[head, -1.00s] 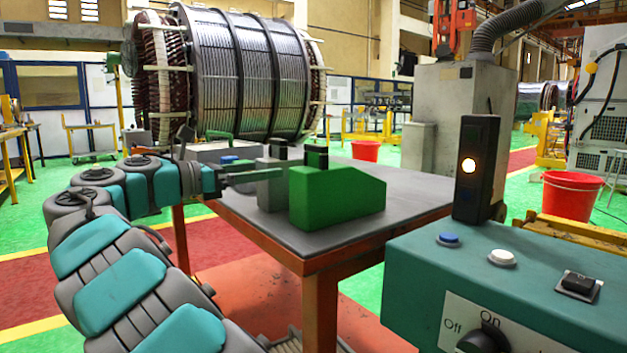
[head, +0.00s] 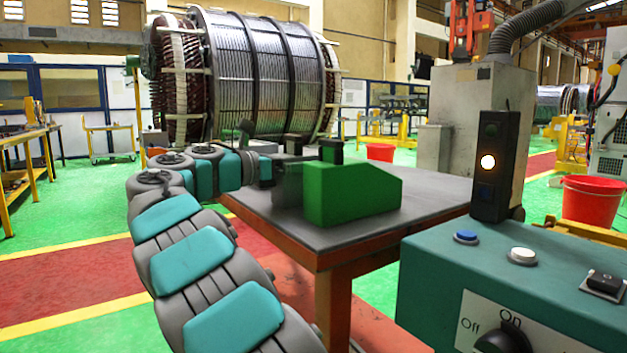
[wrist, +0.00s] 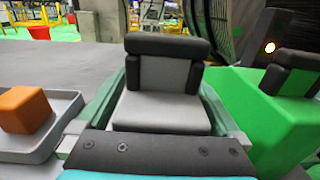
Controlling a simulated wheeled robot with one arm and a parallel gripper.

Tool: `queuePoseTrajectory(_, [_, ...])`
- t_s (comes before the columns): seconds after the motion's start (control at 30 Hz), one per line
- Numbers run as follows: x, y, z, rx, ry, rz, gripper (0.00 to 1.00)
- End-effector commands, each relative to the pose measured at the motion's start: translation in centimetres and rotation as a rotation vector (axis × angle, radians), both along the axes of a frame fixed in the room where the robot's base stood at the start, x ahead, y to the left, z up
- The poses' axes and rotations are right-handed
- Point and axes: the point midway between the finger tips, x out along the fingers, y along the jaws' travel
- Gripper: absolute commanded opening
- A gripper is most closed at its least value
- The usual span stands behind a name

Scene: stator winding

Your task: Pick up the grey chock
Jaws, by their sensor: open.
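The grey chock (head: 287,185), a light grey block with a dark raised part, stands on the table to the left of the green chock (head: 350,194). In the wrist view the grey chock (wrist: 160,100) sits straight ahead, between the two greenish fingers of my gripper (wrist: 167,80). The gripper is open, with one finger along each side of the chock; I cannot tell whether they touch it. In the head view my gripper (head: 270,170) is at the chock's left end, its fingers mostly hidden. The green chock (wrist: 265,105) is close outside the right finger.
A grey tray (wrist: 62,125) holding an orange block (wrist: 26,110) lies left of the gripper on the table (head: 420,212). A teal control box (head: 540,260) with a lit lamp post (head: 490,165) stands at front right. A large stator (head: 265,80) stands behind.

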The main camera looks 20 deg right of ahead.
Motion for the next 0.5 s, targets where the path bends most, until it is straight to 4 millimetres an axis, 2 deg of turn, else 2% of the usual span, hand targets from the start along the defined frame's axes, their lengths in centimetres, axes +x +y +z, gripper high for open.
queuePoseTrajectory(0.07, [0.0,0.01,0.01,0.0,0.0,0.0,0.99])
queuePoseTrajectory(0.5, [-0.01,0.02,0.0,0.0,0.0,-0.001,0.49])
